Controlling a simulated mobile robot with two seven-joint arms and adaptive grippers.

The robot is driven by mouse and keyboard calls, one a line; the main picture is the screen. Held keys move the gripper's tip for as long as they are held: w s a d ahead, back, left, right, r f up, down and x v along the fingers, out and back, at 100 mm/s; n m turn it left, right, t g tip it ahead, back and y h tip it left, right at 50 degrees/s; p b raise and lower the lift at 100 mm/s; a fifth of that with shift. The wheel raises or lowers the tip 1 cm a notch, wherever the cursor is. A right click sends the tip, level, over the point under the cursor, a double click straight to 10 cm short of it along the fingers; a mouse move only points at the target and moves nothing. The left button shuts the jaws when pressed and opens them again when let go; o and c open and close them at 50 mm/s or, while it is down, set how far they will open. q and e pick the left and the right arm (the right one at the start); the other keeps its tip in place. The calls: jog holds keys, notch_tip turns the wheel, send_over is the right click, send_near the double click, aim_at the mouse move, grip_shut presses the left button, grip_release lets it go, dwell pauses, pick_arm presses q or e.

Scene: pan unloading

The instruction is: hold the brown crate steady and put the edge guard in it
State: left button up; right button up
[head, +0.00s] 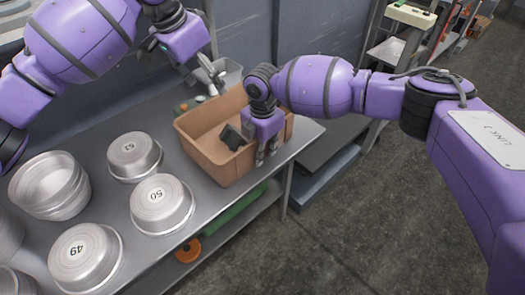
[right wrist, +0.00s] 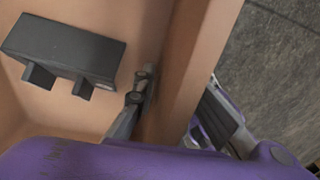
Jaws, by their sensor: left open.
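The brown crate (head: 213,170) stands on the metal table near its right end; it fills much of the right wrist view (right wrist: 165,30). A dark grey block with two short prongs, which looks like the edge guard (head: 233,137), is inside the crate; it also shows in the right wrist view (right wrist: 65,50). My right gripper (head: 267,152) is shut on the crate's right wall, one finger inside and one outside. My left gripper (head: 212,78) is open and empty above the crate's far left side, apart from the edge guard.
Several round metal pans, such as one marked 50 (head: 161,203), stand on the table (head: 105,190) left of the crate. A grey bin (head: 232,72) sits behind the crate. Below are a lower shelf with an orange ring (head: 188,250) and a green item (head: 235,212).

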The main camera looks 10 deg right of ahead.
jog(key=shift+o, duration=1.2)
notch_tip(320, 180, up, 12)
jog(key=shift+d, duration=0.1)
